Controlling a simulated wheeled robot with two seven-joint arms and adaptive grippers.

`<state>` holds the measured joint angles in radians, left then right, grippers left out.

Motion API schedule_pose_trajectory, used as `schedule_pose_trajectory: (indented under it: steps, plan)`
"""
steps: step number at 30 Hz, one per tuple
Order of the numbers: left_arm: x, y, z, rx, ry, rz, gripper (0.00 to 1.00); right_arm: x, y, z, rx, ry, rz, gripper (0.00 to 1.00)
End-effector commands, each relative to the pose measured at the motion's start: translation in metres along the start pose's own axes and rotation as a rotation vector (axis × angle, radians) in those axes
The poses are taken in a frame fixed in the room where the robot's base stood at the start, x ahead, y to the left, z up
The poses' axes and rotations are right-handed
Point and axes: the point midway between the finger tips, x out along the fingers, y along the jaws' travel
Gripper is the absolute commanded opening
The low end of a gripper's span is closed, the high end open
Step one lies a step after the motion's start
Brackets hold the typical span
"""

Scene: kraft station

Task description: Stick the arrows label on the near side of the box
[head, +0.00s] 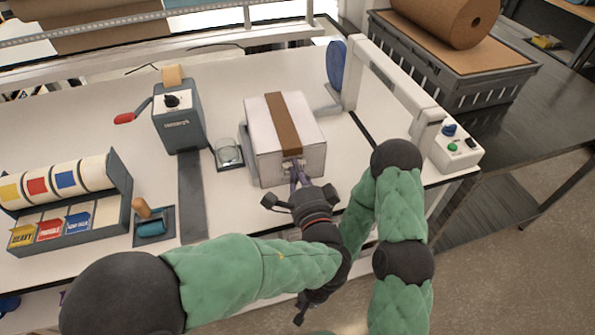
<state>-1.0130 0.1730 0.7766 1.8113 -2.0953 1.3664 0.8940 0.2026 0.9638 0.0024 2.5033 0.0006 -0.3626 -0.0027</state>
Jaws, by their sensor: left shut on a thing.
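The white box (262,135) with a brown tape strip (283,120) over its top stands in the middle of the table. My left gripper (297,173) is at the box's near side, its fingers shut on a small pale piece with dark marks, seemingly the arrows label (292,163). The label is at the upper middle of the near side; I cannot tell whether it touches the face. My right gripper (301,311) is low in front of the table, mostly hidden by my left arm, so its jaw state is unclear.
A label dispenser (128,207) with coloured rolls stands at left, beside a blue roller (152,228). A grey tape machine (178,122) and a small glass dish (229,153) are left of the box.

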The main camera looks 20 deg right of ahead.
Motion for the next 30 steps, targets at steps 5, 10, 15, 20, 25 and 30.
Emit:
schedule_pose_trajectory:
  steps: [5, 10, 15, 20, 25, 30]
  plan:
    - [0.0024, 0.0, 0.0001, -0.001, 0.0, 0.0, 0.0, 0.0017, 0.0006, 0.0, 0.0, 0.0, 0.0, 0.0]
    - [0.0022, -0.0002, 0.0001, 0.0, 0.0, 0.0, 0.0, 0.0013, 0.0005, 0.0, 0.0, 0.0, 0.0, 0.0]
    - [0.0021, -0.0001, 0.0002, 0.0, 0.0, 0.0, 0.34, 0.0013, 0.0005, 0.0, 0.0, 0.0, 0.0, 0.0]
    - [0.0021, 0.0, 0.0002, 0.0, 0.0, 0.0, 0.34, 0.0013, 0.0005, 0.0, 0.0, 0.0, 0.0, 0.0]
    - [0.0016, 0.0001, 0.0001, 0.0, 0.0, 0.0, 0.34, 0.0015, 0.0005, 0.0, 0.0, 0.0, 0.0, 0.0]
    - [-0.0053, 0.0007, -0.0002, 0.0, 0.0, 0.001, 0.34, 0.0035, 0.0013, -0.0001, 0.0, 0.0, 0.0, 0.0]
